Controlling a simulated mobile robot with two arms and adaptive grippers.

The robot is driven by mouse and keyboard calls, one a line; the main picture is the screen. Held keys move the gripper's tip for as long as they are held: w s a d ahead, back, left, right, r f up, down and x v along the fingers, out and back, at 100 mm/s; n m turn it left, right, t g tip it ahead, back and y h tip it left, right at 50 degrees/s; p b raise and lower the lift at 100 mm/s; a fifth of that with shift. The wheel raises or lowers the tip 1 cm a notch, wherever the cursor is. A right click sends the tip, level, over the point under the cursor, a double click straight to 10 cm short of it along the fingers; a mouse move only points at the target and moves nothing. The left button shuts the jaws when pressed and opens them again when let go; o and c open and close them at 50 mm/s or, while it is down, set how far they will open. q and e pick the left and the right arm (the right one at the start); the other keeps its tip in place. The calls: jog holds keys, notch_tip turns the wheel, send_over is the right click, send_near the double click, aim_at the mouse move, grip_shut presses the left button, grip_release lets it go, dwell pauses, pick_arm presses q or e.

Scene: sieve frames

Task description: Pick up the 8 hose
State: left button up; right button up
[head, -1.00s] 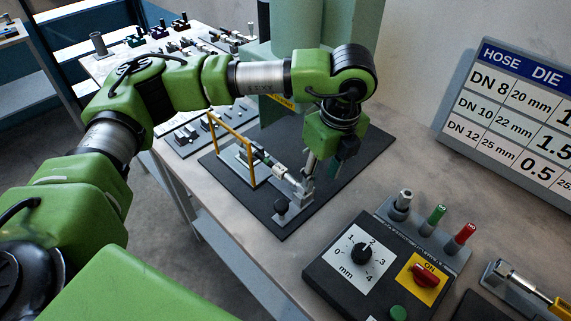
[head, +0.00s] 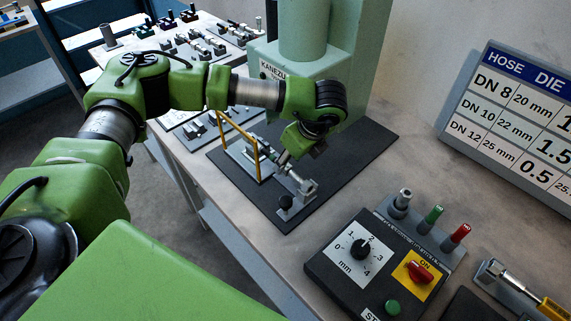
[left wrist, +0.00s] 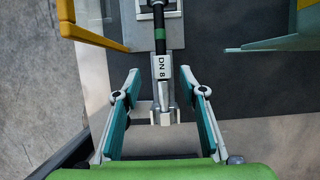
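The 8 hose (left wrist: 159,18) is black with a green band and a white sleeve marked "DN 8". In the left wrist view it runs down from the top middle to a metal end fitting in a grey holder (left wrist: 174,35). In the head view the hose (head: 262,148) lies in its stand on the dark mat, partly hidden by my gripper. My left gripper (left wrist: 160,76) is open, its two teal-padded fingers on either side of the sleeve and fitting with gaps. It also shows, tilted, over the hose in the head view (head: 284,158). My right gripper is not in view.
A yellow guard frame (head: 253,150) stands just left of the hose. A green press (head: 305,58) rises behind. A control box (head: 362,262) with a dial and a red switch sits at the front right. More fittings (head: 200,45) lie on the table at the back left.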

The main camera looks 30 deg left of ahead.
aim_at(287, 167)
pick_arm(q)
jog(key=p+x, duration=0.1)
jog(key=x, duration=0.2)
jog(key=shift+w+f, duration=0.1)
jog(key=shift+w, duration=0.05)
jog(key=shift+f, duration=0.2)
grip_shut()
jog(key=shift+r, duration=0.1)
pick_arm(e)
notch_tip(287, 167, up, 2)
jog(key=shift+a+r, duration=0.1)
